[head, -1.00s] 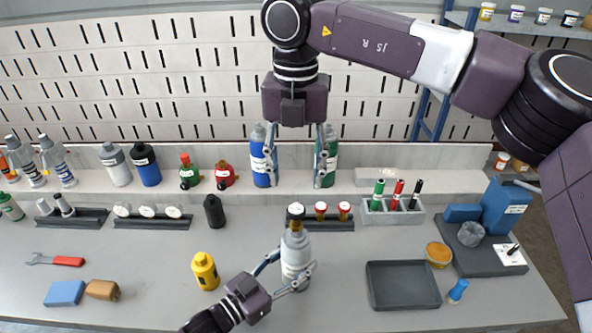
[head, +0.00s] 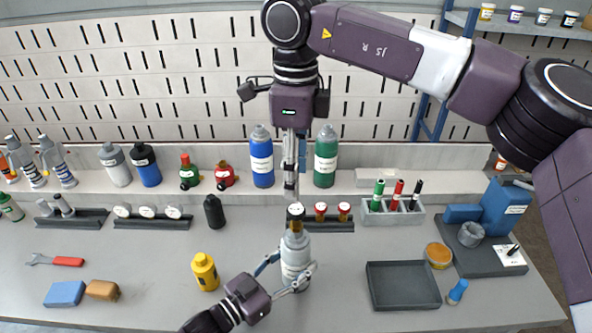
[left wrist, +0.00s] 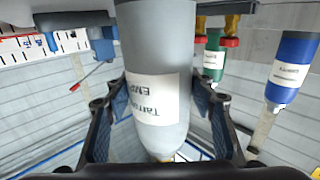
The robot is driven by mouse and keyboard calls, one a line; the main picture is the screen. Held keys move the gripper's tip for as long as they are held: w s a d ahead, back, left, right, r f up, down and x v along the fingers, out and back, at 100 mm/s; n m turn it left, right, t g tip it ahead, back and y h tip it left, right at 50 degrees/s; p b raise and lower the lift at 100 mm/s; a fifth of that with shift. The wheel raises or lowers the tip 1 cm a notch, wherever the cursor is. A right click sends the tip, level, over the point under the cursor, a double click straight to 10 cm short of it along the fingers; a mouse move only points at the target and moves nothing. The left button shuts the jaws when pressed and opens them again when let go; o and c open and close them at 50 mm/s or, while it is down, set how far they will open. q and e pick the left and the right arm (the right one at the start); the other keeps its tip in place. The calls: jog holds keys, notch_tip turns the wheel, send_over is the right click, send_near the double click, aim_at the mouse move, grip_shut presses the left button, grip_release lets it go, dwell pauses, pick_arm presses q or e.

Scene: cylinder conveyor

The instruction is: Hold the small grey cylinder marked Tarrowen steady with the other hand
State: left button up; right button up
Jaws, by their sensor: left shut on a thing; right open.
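The small grey cylinder (head: 296,250) stands on the bench in the head view, at the lower centre. My right gripper (head: 291,190) is open and empty, pointing down above and behind the cylinder. Its fingers show edge-on, so their gap is hidden.
Blue (head: 262,160) and green (head: 326,160) bottles stand on the ledge behind the right gripper. A rack (head: 330,227) with red-topped items sits behind the cylinder. A yellow bottle (head: 205,272) stands left, an empty dark tray (head: 403,285) right.

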aim_at(296, 209)
notch_tip(296, 209, down, 12)
dwell(0.5)
grip_shut()
dwell(0.7)
